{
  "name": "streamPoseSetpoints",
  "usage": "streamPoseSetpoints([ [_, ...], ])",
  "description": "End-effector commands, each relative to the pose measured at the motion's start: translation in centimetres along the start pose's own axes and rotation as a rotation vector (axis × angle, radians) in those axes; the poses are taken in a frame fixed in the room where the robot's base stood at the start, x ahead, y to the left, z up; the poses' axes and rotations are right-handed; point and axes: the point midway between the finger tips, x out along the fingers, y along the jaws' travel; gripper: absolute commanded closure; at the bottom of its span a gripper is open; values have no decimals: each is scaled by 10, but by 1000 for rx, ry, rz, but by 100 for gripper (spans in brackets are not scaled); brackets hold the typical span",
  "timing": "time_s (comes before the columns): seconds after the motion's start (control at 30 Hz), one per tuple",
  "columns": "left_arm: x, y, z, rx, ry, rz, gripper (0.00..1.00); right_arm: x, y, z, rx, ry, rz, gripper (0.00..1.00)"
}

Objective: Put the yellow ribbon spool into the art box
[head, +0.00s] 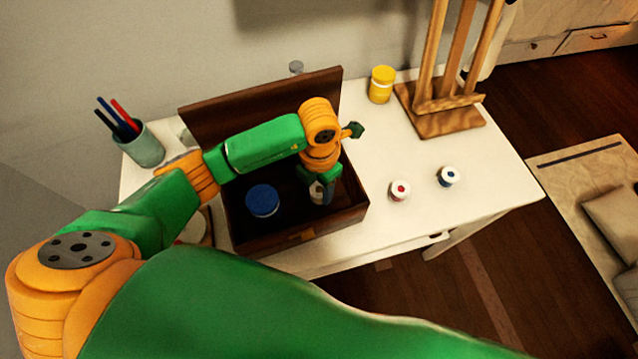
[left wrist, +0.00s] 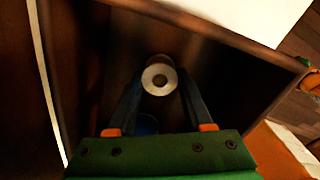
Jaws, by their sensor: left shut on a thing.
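The brown wooden art box (head: 345,218) stands on the white table with its lid raised at the back. My left gripper (head: 322,190) reaches down inside the box's right part. It is shut on a small ribbon spool (head: 315,193) with white end discs; its ribbon colour is hard to tell. In the left wrist view, the spool (left wrist: 159,78) sits between the two fingertips, white end towards the camera, over the dark box interior. Whether it touches the box floor cannot be told. My right gripper is not in view.
A blue-lidded jar (head: 262,201) is inside the box, left of the gripper. Red-centred (head: 399,190) and blue-centred (head: 448,177) spools stand on the table to the right. A yellow jar (head: 381,85), an easel (head: 440,122) and a pen cup (head: 143,148) stand around the box.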

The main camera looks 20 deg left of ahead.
Motion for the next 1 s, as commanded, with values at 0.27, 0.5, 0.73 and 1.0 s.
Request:
streamPoseSetpoints([
  [0.27, 4, 0, 0, 0, -1, -1, 100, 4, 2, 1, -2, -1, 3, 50],
  [0.5, 3, -1, 0, 0, -1, -1, 19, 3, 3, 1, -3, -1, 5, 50],
  [0.73, -1, -1, 0, 0, -1, -2, 19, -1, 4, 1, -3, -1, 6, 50],
  [1.0, -56, 0, 2, 3, -9, 1, 19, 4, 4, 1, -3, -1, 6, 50],
])
